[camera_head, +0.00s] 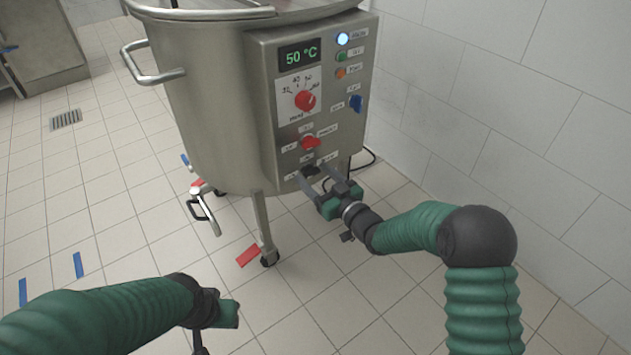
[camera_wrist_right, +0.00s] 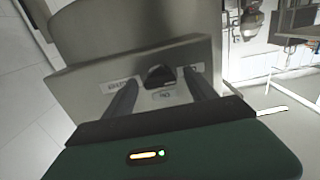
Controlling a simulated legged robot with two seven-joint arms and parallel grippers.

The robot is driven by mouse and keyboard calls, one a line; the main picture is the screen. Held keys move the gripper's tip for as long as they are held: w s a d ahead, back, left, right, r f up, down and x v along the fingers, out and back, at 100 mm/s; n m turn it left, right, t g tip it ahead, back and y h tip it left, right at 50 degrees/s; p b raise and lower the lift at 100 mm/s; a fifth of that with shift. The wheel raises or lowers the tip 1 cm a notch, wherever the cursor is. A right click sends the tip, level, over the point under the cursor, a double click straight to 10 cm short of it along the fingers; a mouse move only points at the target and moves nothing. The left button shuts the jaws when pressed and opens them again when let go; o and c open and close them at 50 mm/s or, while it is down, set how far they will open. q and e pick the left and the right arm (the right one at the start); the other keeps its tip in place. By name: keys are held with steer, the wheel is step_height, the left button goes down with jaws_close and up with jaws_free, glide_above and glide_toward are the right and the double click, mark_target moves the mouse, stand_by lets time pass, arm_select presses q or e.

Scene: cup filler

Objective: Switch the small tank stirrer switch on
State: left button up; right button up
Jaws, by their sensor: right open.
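The steel tank (camera_head: 205,95) stands on legs with a control panel (camera_head: 262,100) on its right side. A black switch knob (camera_head: 310,170) sits at the panel's bottom edge; its label is too small to read. My right gripper (camera_head: 324,177) is open at this knob. In the right wrist view the black knob (camera_wrist_right: 160,75) lies between my two fingers, with a gap on each side. My left gripper (camera_head: 228,314) is at the bottom of the head view, away from the tank; its fingers are mostly hidden.
Above the black knob are a red switch (camera_head: 311,142), a red dial (camera_head: 305,100) and a blue switch (camera_head: 355,103). The display (camera_head: 300,55) reads 50 °C. A white lamp (camera_head: 343,39) is lit. A tiled wall (camera_head: 500,90) stands close on the right.

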steer(key=c, duration=1.4)
